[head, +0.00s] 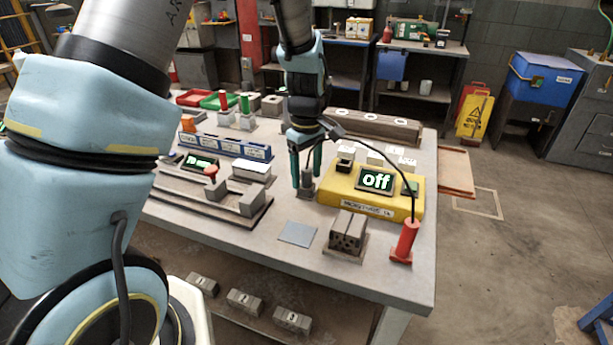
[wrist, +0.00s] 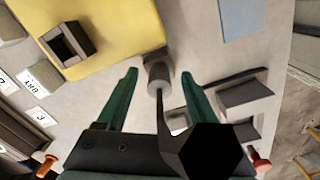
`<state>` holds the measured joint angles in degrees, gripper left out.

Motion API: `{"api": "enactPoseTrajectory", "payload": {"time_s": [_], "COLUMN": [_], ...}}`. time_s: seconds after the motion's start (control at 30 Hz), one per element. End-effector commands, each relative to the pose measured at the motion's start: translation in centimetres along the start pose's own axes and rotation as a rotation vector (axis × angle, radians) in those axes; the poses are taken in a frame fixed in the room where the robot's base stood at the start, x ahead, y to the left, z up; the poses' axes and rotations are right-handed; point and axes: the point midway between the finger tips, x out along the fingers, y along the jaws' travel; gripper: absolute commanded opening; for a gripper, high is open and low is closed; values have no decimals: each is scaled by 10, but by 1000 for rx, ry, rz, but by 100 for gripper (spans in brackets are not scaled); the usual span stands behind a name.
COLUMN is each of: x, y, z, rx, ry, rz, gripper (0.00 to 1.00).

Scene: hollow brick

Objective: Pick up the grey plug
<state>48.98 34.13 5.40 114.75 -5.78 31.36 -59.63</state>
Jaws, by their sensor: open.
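The grey plug (head: 307,182) is a small upright grey cylinder on a flat dark base, left of the yellow meter box. In the wrist view the plug (wrist: 158,72) sits near the middle, between the fingertips. My gripper (head: 304,168) points down over it with its teal fingers apart. In the wrist view my gripper (wrist: 160,80) shows one finger on each side of the plug, with visible gaps. The plug appears to be still on its base. A dark hexagonal part in the wrist foreground hides some of the area below the plug.
The yellow box (head: 375,205) with an "off" display stands close on the right. A hollow grey brick (head: 347,232) and a red cylinder (head: 405,240) with a black cable are at the front right. A grey slotted fixture (head: 230,195) lies left. A flat bluish plate (head: 297,233) lies in front.

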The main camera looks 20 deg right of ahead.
Motion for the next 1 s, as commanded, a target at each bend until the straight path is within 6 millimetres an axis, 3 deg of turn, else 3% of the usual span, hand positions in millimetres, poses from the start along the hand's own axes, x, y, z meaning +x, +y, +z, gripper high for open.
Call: {"api": "enactPoseTrajectory", "payload": {"time_s": [0.17,0.77,1.0], "x": [0,0,0], "y": [0,0,0], "z": [0,0,0], "rx": [0,0,0], "ry": [0,0,0], "rz": [1,1,1], "gripper": [68,1,0]}}
